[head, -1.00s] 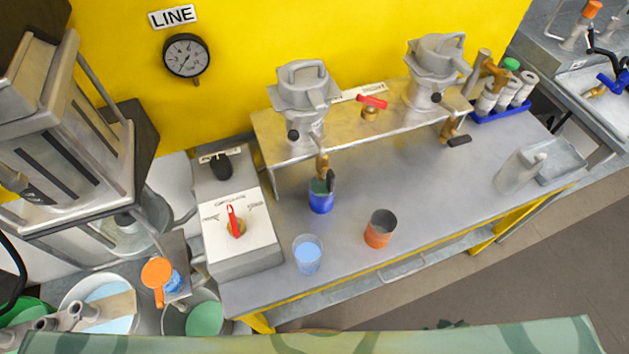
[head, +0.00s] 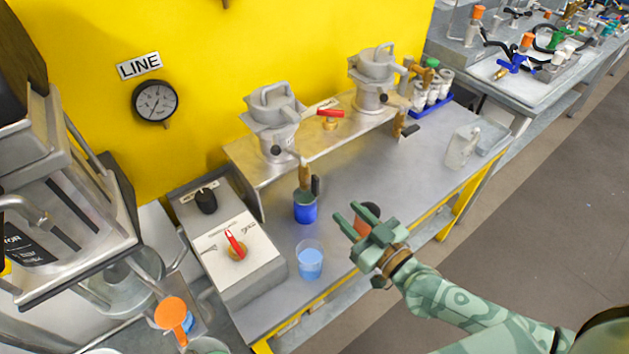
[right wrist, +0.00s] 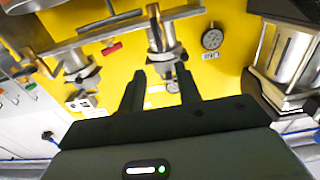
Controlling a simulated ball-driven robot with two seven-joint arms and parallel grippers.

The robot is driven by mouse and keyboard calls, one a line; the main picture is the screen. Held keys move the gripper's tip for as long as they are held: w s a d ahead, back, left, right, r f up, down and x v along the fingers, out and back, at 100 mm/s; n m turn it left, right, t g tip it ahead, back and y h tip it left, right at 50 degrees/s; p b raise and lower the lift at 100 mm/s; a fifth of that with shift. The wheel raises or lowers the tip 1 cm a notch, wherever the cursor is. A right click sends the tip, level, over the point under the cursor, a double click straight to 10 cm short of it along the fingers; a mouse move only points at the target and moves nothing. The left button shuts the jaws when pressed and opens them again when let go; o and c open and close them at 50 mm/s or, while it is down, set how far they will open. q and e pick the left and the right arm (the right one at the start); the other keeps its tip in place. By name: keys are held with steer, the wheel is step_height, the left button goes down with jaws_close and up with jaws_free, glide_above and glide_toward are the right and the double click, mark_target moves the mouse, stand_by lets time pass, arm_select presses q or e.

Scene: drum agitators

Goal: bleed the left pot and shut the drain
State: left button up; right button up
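The left pot (head: 272,115) is a grey metal vessel with a handled lid on the raised shelf. Its brass drain tap (head: 304,176) has a dark lever (head: 315,186) pointing down; I cannot tell whether it is open. A blue cup (head: 305,211) stands below the tap. My left gripper is out of view.
A second pot (head: 372,78) and a red-handled valve (head: 330,115) are on the shelf (head: 243,160). A clear cup of blue liquid (head: 310,262) stands near the front edge.

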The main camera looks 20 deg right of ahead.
mark_target(318, 183)
steer(key=b+x, duration=0.1)
steer(key=x, duration=1.1)
steer(key=shift+w+a, duration=0.1)
steer(key=shift+w, duration=0.15)
jaws_close()
